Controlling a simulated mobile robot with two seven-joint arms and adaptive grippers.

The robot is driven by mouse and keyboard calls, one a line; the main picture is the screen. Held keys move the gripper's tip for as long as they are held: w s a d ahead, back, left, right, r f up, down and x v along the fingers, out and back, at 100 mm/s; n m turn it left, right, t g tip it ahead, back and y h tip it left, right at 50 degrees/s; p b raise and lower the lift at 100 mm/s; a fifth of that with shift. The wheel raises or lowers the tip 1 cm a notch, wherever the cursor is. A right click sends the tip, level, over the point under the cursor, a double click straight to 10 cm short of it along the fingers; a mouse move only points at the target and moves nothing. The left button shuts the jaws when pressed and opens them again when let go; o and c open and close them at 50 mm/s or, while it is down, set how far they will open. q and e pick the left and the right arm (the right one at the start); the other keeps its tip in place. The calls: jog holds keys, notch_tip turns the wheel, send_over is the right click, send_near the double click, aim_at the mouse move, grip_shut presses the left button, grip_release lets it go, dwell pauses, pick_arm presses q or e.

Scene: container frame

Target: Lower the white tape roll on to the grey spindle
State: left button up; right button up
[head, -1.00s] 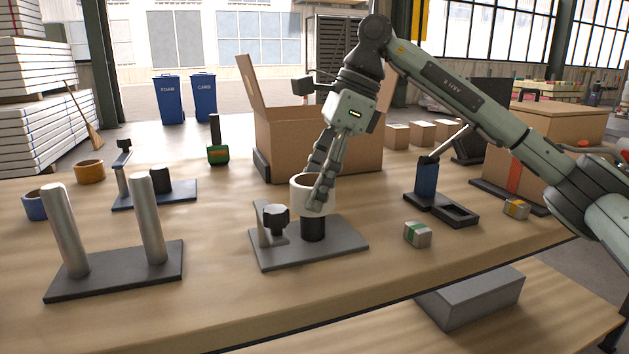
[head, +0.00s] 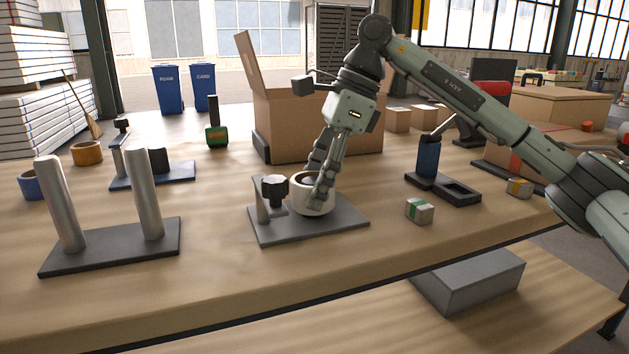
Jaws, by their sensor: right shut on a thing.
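The white tape roll (head: 300,201) is at the middle of the head view, low over the grey base plate (head: 347,219) of a spindle stand. The stand's dark post is now hidden by the roll, which appears to be around it; dark shows inside the roll's opening. I cannot tell if the roll's bottom touches the plate. A black knob on a grey upright (head: 274,189) stands just left of the roll. My right gripper (head: 322,200) points down, shut on the roll's right wall. My left gripper is not in view.
Two tall silver posts (head: 143,195) stand on a dark plate at left. A blue-based stand (head: 180,174), orange and blue rolls and a green tape tool (head: 216,136) are behind. An open carton (head: 270,130) stands behind my gripper. A small box (head: 419,211) lies to the right.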

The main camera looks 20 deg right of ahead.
jog(key=o, duration=1.2)
jog(key=v, duration=1.2)
